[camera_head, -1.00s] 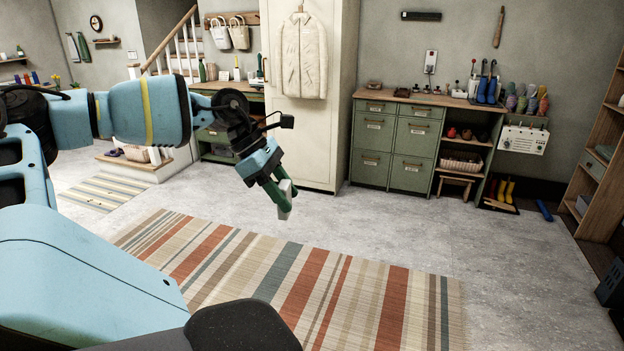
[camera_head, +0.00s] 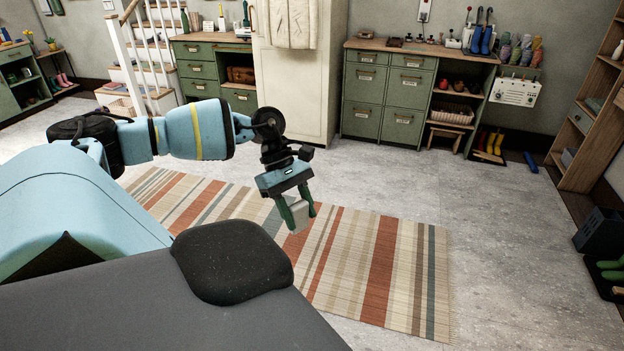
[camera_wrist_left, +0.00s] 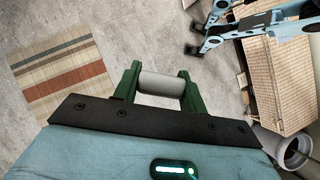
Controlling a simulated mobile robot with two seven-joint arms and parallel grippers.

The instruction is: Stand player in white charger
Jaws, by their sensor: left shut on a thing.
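My left gripper (camera_head: 297,212) is held out over the striped rug, with its green fingers pointing down. It is shut on a small whitish thing, likely the player (camera_head: 300,214). In the left wrist view the player (camera_wrist_left: 161,86) shows as a pale grey, rounded piece between both fingers (camera_wrist_left: 160,85). It is clear of any surface. A small white item (camera_head: 466,36) stands on the green cabinet's wooden top at the back; I cannot tell whether it is the white charger. My right gripper is not in view.
The striped rug (camera_head: 383,270) lies on the grey floor. Green drawer cabinets (camera_head: 385,95) with a wooden top line the back wall, right of a cream cupboard (camera_head: 300,85). Wooden shelves (camera_head: 590,120) stand at the right. Open floor (camera_head: 480,220) lies right of the rug.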

